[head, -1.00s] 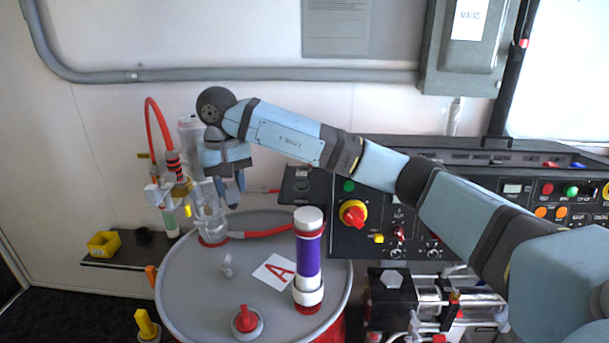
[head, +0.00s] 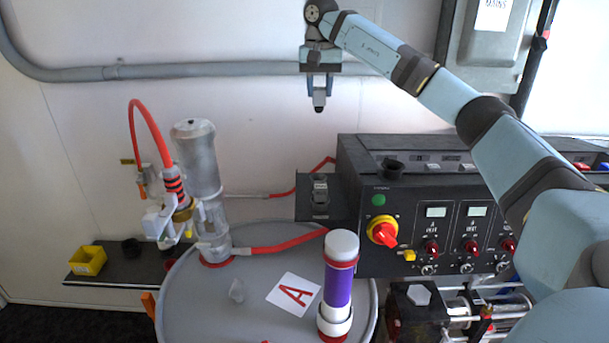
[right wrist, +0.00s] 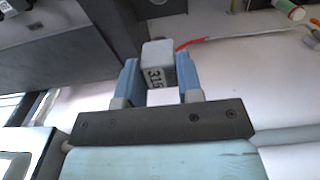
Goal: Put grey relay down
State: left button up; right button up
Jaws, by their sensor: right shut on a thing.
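The grey relay (right wrist: 158,65) is a small block with a printed label. In the right wrist view it sits between the two blue fingers of my right gripper (right wrist: 152,92), which is shut on it. In the head view the right gripper (head: 319,92) points down, high in front of the white wall. The relay's lower end (head: 319,105) shows between its fingertips, clear of every surface. Below it, a grey socket-like part (head: 320,195) stands on a dark bracket (head: 309,213) at the left side of the control console. My left gripper is not in view.
The black console (head: 350,165) with knobs and displays stands right of the bracket. A yellow bin (head: 87,261) sits on a shelf at left.

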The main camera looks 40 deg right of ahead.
jog(key=shift+w+d+f, duration=0.1)
jog(key=shift+d+f, duration=0.05)
jog(key=shift+f, duration=0.25)
jog(key=f+p, duration=0.1)
jog(key=f, duration=0.5)
jog(key=f+p, duration=0.1)
jog(key=f, duration=0.5)
jog(key=f+p, duration=0.2)
jog(key=f, duration=0.4)
jog(key=shift+s+f, duration=0.25)
jog(key=shift+f, duration=0.45)
jog(key=o, duration=0.9)
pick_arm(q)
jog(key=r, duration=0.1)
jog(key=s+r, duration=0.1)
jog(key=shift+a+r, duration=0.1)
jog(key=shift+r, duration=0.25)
